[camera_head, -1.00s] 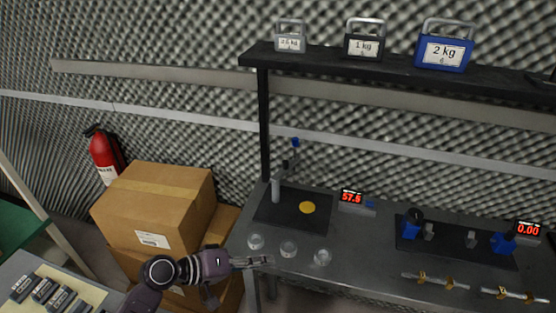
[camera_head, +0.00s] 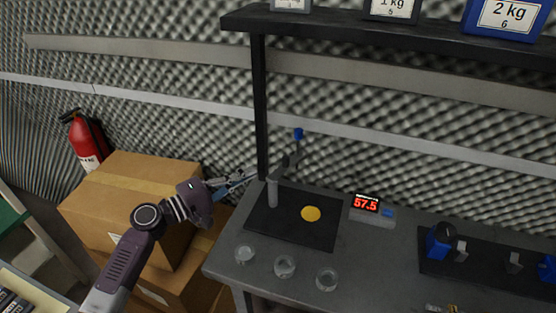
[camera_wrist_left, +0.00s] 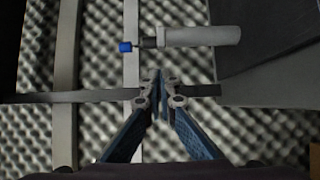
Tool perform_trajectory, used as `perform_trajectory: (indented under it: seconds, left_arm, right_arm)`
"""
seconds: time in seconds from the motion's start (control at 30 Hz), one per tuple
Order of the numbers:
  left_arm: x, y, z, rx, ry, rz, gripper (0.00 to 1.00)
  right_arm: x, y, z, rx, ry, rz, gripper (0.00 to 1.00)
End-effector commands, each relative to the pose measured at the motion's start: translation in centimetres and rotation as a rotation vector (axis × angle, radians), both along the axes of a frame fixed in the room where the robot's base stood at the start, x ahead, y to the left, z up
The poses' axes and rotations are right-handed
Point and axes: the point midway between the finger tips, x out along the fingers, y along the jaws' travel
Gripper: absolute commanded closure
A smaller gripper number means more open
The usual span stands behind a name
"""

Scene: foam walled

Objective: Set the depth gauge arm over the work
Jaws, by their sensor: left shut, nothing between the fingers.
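The depth gauge has a grey upright post (camera_head: 272,193) on a black base plate (camera_head: 322,238). Its short dark arm (camera_head: 287,163) points to the back, ending by a blue knob (camera_head: 298,134). The work, a yellow disc (camera_head: 311,214), lies on the plate with no arm above it. My left gripper (camera_head: 253,175) is shut and empty, just left of the post top. In the left wrist view the closed fingertips (camera_wrist_left: 160,82) are apart from the post (camera_wrist_left: 200,37) and blue knob (camera_wrist_left: 125,46). My right gripper is not in view.
A red display (camera_head: 367,204) reads 57.5. Glass dishes (camera_head: 284,266) stand along the bench front. A black shelf upright (camera_head: 260,105) rises behind the post, below the shelf with weights. Cardboard boxes (camera_head: 130,195) are at left. A blue-clamped fixture (camera_head: 440,240) is at right.

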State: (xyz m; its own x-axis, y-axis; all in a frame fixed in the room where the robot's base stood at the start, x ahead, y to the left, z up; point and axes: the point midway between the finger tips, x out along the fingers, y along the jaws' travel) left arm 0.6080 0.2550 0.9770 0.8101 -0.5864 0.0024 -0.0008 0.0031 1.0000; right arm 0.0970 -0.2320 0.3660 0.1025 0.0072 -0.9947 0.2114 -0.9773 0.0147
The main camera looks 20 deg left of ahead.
Motion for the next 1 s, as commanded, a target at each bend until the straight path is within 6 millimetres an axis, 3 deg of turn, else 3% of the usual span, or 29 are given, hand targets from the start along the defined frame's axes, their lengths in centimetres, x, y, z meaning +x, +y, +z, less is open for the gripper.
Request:
perform_trajectory:
  seconds: [0.23, 0.53, 0.7, 1.0]
  left_arm:
    - [0.7, -0.5, 0.1, 0.0, 0.0, -0.001, 1.0]
    - [4.9, -3.6, 0.3, -0.001, 0.001, -0.002, 1.0]
    - [6.9, -5.1, 0.2, 0.0, 0.0, -0.001, 1.0]
    - [8.1, -6.0, 0.0, 0.003, 0.0, -0.001, 1.0]
  right_arm:
    - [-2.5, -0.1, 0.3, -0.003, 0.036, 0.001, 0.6]
    - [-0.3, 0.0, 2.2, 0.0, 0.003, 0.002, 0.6]
    - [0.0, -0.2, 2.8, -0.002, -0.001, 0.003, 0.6]
    - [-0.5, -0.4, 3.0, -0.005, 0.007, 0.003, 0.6]
